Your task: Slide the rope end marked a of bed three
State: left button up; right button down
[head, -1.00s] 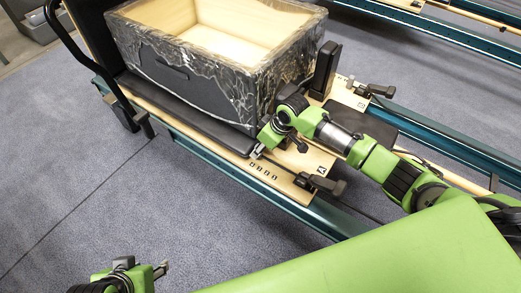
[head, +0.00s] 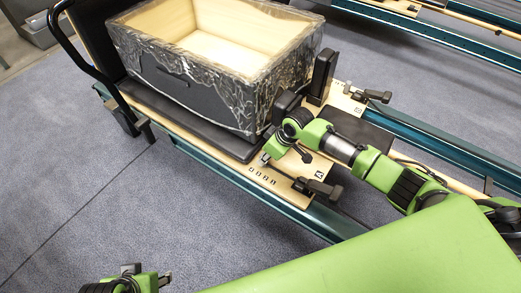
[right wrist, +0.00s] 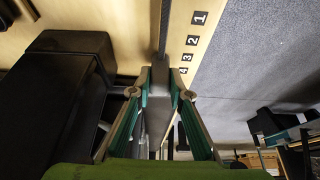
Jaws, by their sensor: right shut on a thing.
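My right gripper (head: 265,159) is low over the wooden board (head: 288,182) at the carriage's near corner. In the right wrist view its fingers (right wrist: 159,92) are shut on a narrow grey piece, the rope end (right wrist: 157,115). A dark rope or slot (right wrist: 164,30) runs on beyond it along the board. Black number plates (right wrist: 191,41) reading 1 to 4 line the board beside the fingers. A letter plate (head: 319,173) is too small to read. My left gripper (head: 148,280) is at the bottom left, apart from the bed, with its fingers apart and empty.
A wood-lined box (head: 190,75) in clear wrap stands on the black carriage. Black clamps stand on the board's near side (head: 326,190) and far side (head: 377,96). A teal rail (head: 430,135) runs right. Blue-grey floor (head: 100,200) is clear at the left.

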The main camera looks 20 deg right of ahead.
jog(key=shift+s+d, duration=0.2)
jog(key=shift+s, duration=0.05)
jog(key=c, duration=1.9)
grip_release()
jog(key=v, duration=1.2)
